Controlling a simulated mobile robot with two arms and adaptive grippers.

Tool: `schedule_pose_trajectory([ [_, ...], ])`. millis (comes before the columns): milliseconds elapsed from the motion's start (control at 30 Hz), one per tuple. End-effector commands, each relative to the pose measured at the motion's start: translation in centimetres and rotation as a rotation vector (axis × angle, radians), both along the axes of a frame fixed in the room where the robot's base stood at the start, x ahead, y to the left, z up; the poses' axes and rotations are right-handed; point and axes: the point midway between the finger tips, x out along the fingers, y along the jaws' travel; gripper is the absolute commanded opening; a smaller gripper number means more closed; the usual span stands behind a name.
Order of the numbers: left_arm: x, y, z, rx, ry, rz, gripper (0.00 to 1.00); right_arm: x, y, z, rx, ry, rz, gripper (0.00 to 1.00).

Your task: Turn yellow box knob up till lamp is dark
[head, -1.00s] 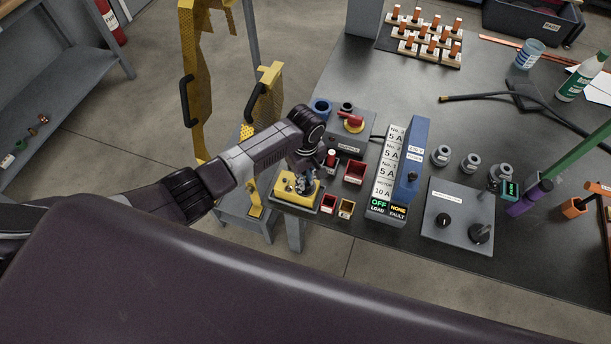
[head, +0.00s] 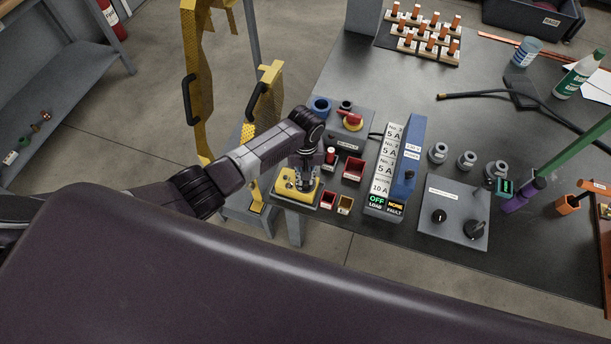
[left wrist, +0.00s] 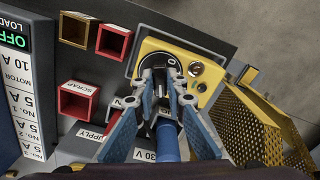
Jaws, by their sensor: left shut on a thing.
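The yellow box (head: 285,188) stands at the left front corner of the bench, and it also shows in the left wrist view (left wrist: 150,46). My left gripper (head: 306,184) reaches down onto it from above. In the left wrist view my left gripper (left wrist: 161,78) is shut on the knob, which its fingers mostly hide. Two small round fittings (left wrist: 195,69) sit on the box face beside the knob. I cannot tell which is the lamp or whether it is lit. My right gripper is not in view.
Small red bins (head: 353,169) and a grey box with a red switch (head: 349,121) stand close to the gripper. A blue-sided panel (head: 411,150) reads "OFF LOAD" and "NONE FAULT". A yellow mesh guard (left wrist: 255,120) is close beside the box.

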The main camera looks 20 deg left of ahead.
Motion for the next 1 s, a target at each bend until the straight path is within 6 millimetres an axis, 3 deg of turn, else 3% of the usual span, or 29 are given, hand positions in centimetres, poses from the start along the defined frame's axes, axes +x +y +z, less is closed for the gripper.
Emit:
schedule_pose_trajectory([
  [333, 0.0, -0.1, 0.0, -0.001, 0.000, -0.002, 0.00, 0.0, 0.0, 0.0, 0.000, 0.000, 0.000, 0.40],
  [367, 0.0, -0.1, 0.0, -0.001, 0.000, -0.002, 0.14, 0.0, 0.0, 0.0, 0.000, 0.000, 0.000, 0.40],
  [500, 0.0, 0.0, 0.0, -0.001, 0.000, -0.001, 0.29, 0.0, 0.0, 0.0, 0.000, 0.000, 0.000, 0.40],
  [833, 0.0, 0.0, 0.2, -0.001, 0.000, -0.001, 0.30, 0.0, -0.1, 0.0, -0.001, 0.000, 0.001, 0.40],
  [1000, 0.1, 0.0, 1.8, -0.002, -0.003, -0.002, 0.30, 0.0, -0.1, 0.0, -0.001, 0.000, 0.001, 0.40],
])
